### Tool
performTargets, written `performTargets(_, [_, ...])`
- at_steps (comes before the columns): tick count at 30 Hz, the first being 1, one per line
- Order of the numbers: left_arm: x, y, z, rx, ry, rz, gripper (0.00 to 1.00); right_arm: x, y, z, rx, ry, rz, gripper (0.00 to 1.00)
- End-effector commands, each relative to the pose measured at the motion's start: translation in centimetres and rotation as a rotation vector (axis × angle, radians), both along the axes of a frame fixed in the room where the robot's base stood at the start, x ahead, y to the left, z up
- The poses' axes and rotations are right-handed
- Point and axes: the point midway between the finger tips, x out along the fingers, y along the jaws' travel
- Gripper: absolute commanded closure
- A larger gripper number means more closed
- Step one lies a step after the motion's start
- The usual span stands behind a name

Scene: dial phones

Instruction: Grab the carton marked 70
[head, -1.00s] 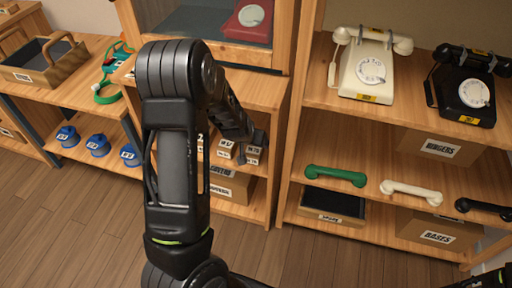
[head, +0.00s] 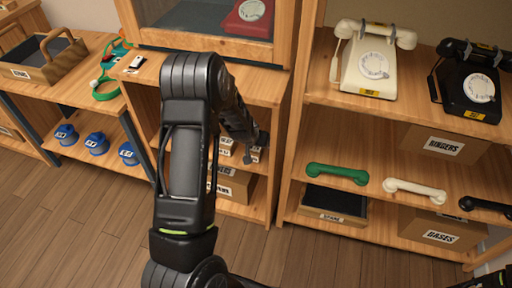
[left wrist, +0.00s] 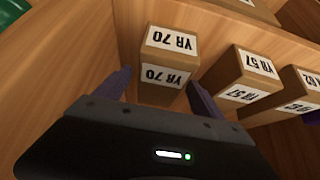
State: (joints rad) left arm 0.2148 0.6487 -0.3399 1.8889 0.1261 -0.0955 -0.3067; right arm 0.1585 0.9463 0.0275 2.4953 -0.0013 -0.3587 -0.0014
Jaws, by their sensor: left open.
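The carton marked YR 70 (left wrist: 168,62) stands on a wooden shelf in the left wrist view, its labels upside down there. My left gripper (left wrist: 158,80) is open, with one finger on each side of the carton's near end. I cannot tell whether either finger touches it. In the head view my left gripper (head: 255,146) reaches into the middle cubby. It partly hides the cartons there.
In the left wrist view, a carton marked YR 57 (left wrist: 240,75) and another carton (left wrist: 298,95) stand to the right of the 70 one. A wooden side wall (left wrist: 70,70) is close on the left. Labelled boxes (head: 235,186) sit on the shelf below.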

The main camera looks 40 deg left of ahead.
Motion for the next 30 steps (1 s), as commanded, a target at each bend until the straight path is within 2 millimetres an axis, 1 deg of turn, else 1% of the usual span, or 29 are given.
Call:
performTargets(2, [0.14,0.09,-0.31,-0.001,0.000,0.001,0.21,0.00,0.00,-0.09,0.000,0.000,0.000,0.40])
performTargets(19, [0.15,0.07,-0.22,-0.001,0.000,0.001,0.21,0.00,0.00,-0.04,0.000,0.000,0.000,0.40])
performTargets(30, [0.14,0.07,-0.23,-0.001,0.000,0.001,0.52,0.00,0.00,-0.04,0.000,0.000,0.000,0.40])
